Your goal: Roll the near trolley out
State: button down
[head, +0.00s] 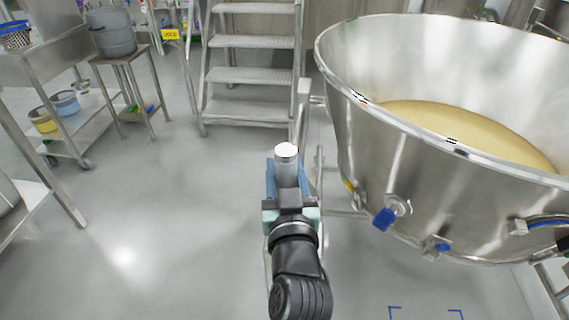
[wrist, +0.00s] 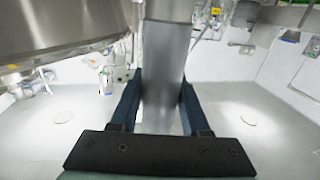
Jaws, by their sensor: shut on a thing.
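The near trolley appears to be the large round steel bowl (head: 375,150) on a tubular frame, holding pale yellow powder (head: 465,133). Its wall also shows at the upper left of the wrist view (wrist: 60,30). My gripper (head: 287,180) is left of the bowl in the head view. It is shut on a grey metal handle bar (head: 286,152), which rises between the two blue fingers in the wrist view (wrist: 165,55). I cannot clearly see where the bar joins the frame. The trolley's wheels are hidden.
Metal steps (head: 250,75) stand behind my gripper. A stool with a grey pot (head: 112,35) and a wheeled cart (head: 85,135) with tubs are at the left. Blue corner marks (head: 427,311) lie on the floor in front. The floor at the left front (head: 150,230) is clear.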

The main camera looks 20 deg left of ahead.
jog(key=shift+s+r, duration=0.1)
jog(key=shift+s, duration=0.55)
jog(key=shift+c, duration=2)
grip_release()
jog(key=shift+w, duration=0.1)
jog(key=b+v, duration=0.1)
jog(key=v, duration=1.2)
jog(key=shift+w+r, duration=0.1)
jog(key=shift+w, duration=0.05)
